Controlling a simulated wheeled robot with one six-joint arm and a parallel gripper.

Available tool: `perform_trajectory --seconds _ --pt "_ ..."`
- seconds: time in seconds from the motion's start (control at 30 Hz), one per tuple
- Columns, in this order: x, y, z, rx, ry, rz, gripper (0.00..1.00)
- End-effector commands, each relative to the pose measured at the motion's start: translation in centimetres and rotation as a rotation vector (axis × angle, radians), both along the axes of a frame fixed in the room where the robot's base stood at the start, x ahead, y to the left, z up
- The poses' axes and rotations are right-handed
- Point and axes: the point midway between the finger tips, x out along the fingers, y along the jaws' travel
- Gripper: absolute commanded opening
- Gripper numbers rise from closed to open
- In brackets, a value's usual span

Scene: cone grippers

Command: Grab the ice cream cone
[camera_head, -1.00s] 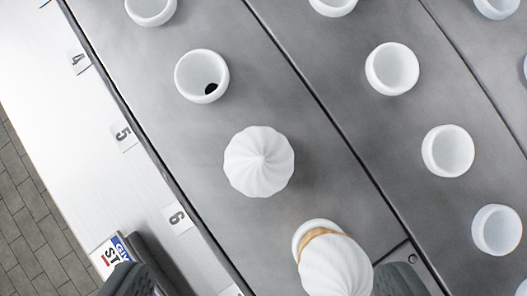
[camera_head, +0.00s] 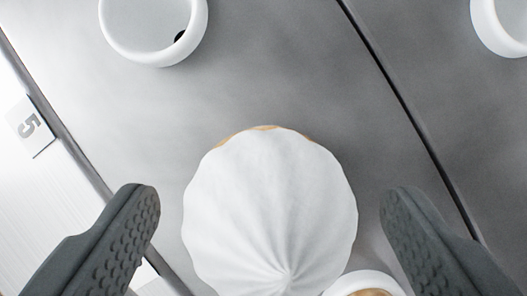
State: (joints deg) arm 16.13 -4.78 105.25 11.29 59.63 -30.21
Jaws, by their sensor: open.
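A white ice cream cone (camera_head: 268,210) with a swirled, ridged top stands in the lower middle of the view. A thin tan edge of its cone shows at the far side; the rest of the cone is hidden beneath the swirl. My gripper (camera_head: 270,212) is open, with one dark textured finger to the left of the swirl and one to the right. Gaps show between both fingers and the swirl, so neither appears to touch it.
An empty white cup holder (camera_head: 150,52) with a dark hole is at the upper left, and another white holder (camera_head: 497,28) is at the upper right. A white holder rim (camera_head: 365,280) with something tan shows at the bottom.

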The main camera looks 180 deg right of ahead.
Motion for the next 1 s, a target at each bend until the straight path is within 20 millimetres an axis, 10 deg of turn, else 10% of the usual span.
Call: perform_trajectory --seconds 0.4,0.63,1.0 --pt "1.0 0.2 -2.5 0.000 0.000 0.000 0.80" --pt "1.0 0.2 -2.4 0.000 0.000 0.000 0.42" --pt "1.0 0.2 -1.9 -0.001 -0.001 0.000 0.41"
